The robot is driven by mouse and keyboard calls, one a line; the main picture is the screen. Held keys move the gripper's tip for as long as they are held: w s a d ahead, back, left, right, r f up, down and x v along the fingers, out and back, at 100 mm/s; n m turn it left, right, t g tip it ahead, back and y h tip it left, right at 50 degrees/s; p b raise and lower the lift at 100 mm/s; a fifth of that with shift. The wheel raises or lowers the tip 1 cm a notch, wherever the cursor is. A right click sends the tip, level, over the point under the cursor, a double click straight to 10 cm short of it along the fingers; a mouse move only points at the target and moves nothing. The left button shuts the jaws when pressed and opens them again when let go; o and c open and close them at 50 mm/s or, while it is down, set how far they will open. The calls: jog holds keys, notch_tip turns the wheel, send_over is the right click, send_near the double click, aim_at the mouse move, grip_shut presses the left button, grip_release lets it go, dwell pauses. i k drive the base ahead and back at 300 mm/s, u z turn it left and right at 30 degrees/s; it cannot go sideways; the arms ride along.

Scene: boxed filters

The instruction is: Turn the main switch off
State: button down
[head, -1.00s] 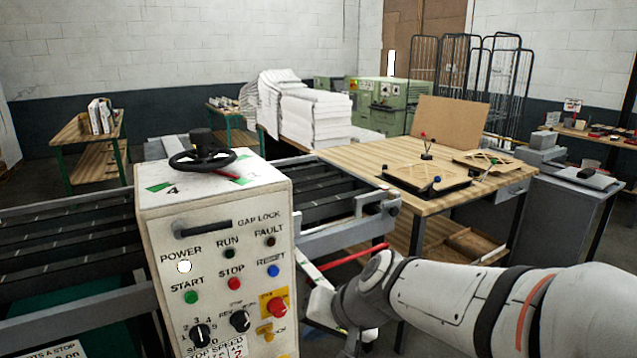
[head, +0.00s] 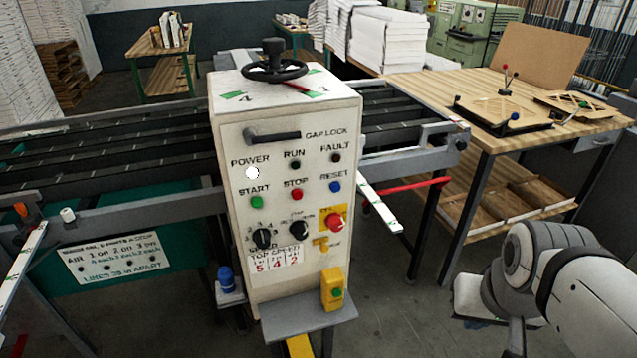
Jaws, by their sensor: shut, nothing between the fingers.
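The control cabinet (head: 229,147) stands upright in the middle of the head view. A red rotary knob on a yellow plate (head: 334,222) sits at the lower right of its panel; it looks like the main switch, but its lettering and exact pointer position are too small to read. A small yellow tag or lock piece (head: 321,243) is just below it. The round POWER lamp (head: 252,173) shows bright white. My arm is at the lower right, clear of the cabinet. My gripper's fingers do not show.
Two black selector knobs (head: 263,238) are left of the red knob. A yellow box with a green button (head: 333,289) stands on a grey shelf (head: 310,319) below. A red bar and a white rail (head: 380,203) stick out right of the cabinet. A wooden table (head: 470,110) stands behind right.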

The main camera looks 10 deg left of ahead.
aim_at(334, 221)
jog(key=z, duration=0.6)
jog(key=k, duration=1.3)
jog(key=u, duration=0.45)
jog(key=i, duration=1)
jog(key=u, duration=0.05)
